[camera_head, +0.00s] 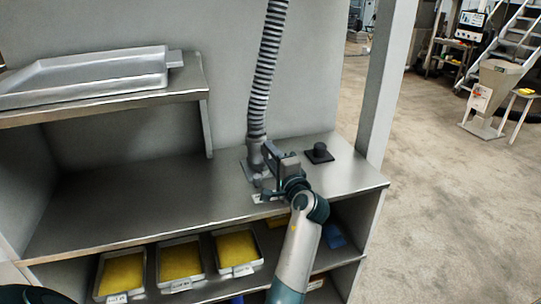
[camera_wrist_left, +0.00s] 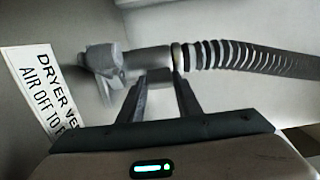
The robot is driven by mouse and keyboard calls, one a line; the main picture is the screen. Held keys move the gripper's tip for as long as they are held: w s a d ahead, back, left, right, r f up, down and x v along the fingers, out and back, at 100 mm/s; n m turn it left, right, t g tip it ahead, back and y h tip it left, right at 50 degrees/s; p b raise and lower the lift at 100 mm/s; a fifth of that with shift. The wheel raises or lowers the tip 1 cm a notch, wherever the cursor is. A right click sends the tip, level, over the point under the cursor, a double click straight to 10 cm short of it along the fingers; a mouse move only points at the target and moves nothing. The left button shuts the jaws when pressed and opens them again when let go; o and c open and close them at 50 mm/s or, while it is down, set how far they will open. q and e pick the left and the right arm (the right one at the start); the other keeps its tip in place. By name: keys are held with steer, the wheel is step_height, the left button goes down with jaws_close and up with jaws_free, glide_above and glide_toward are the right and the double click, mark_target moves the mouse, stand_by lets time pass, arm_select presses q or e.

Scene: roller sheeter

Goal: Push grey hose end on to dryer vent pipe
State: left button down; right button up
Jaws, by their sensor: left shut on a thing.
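The grey ribbed hose (camera_head: 265,70) hangs from above in the head view, its lower end down at the bench top. In the left wrist view the hose (camera_wrist_left: 240,56) runs in from the right to a smooth grey end (camera_wrist_left: 150,60). The dryer vent pipe (camera_head: 254,168) stands on the bench, partly hidden by my gripper; its fitting (camera_wrist_left: 103,60) shows in the wrist view. Hose end and pipe are in line and meet or nearly meet; I cannot tell how far one overlaps the other. My left gripper (camera_head: 266,152) is shut on the hose end, its fingers (camera_wrist_left: 162,80) near the ribbed part.
A sign (camera_wrist_left: 42,88) reading "DRYER VE…" is beside the pipe. A metal tray (camera_head: 90,78) is on the upper left shelf. Trays of yellow material (camera_head: 180,262) sit below. A post (camera_head: 385,80) rises at right.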

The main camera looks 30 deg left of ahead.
arm_select(q)
steer(key=shift+f, duration=0.15)
arm_select(e)
steer(key=shift+a+f, duration=0.15)
steer(key=shift+a, duration=0.05)
stand_by(0.3)
arm_select(q)
steer(key=c, duration=1.2)
jaws_free()
steer(key=shift+f, duration=0.15)
arm_select(e)
steer(key=shift+d, duration=0.1)
